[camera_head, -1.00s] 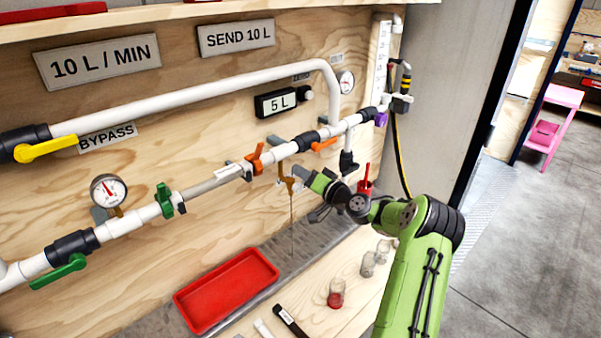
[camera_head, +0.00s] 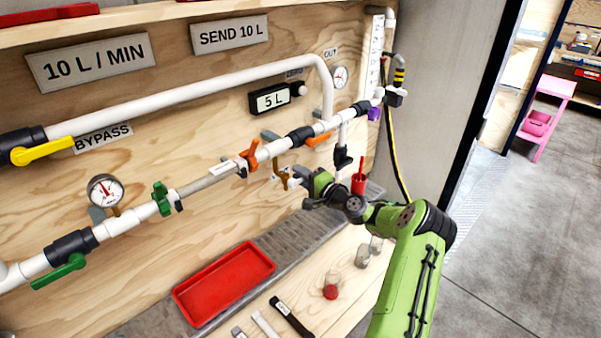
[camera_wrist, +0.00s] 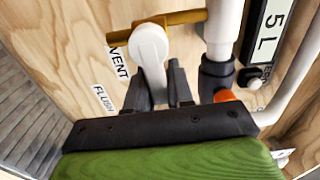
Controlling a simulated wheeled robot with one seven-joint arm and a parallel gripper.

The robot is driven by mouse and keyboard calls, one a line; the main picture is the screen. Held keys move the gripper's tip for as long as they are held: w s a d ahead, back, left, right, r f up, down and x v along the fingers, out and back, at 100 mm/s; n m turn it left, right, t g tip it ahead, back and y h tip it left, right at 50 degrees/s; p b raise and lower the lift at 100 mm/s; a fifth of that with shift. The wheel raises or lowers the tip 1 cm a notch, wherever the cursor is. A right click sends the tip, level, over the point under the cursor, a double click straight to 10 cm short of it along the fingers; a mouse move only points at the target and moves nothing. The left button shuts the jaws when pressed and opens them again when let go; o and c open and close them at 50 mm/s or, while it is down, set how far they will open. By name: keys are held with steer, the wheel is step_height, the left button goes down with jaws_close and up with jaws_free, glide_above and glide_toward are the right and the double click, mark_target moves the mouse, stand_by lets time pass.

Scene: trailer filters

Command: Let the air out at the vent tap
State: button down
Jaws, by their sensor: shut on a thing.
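The white tap lever (camera_wrist: 148,45) has a round head in front of a brass pipe (camera_wrist: 180,17) in the wrist view. A VENT label (camera_wrist: 118,60) is just left of it, and a FLUSH label (camera_wrist: 103,97) is below that. My gripper (camera_wrist: 160,88) is shut on the lever's lower arm, with a dark finger on each side. In the head view my gripper (camera_head: 298,184) is at the brass tap (camera_head: 284,175) below the pipe line. My gripper and wrist partly hide the tap there, so the lever's exact angle is hard to tell.
The white main pipe (camera_head: 85,241) with coloured valve handles runs just above my gripper. A red tray (camera_head: 186,304), a flask with red liquid (camera_head: 331,288) and clear glassware (camera_head: 363,256) stand below.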

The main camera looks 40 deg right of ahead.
steer(key=shift+f+m, duration=0.2)
steer(key=shift+m, duration=0.1)
steer(key=c, duration=1.1)
jaws_free()
steer(key=s, duration=0.5)
steer(key=s+d, duration=0.1)
steer(key=s, duration=0.4)
steer(key=s+d, duration=0.1)
steer(key=s, duration=0.4)
steer(key=shift+s+d, duration=0.1)
steer(key=shift+s, duration=0.25)
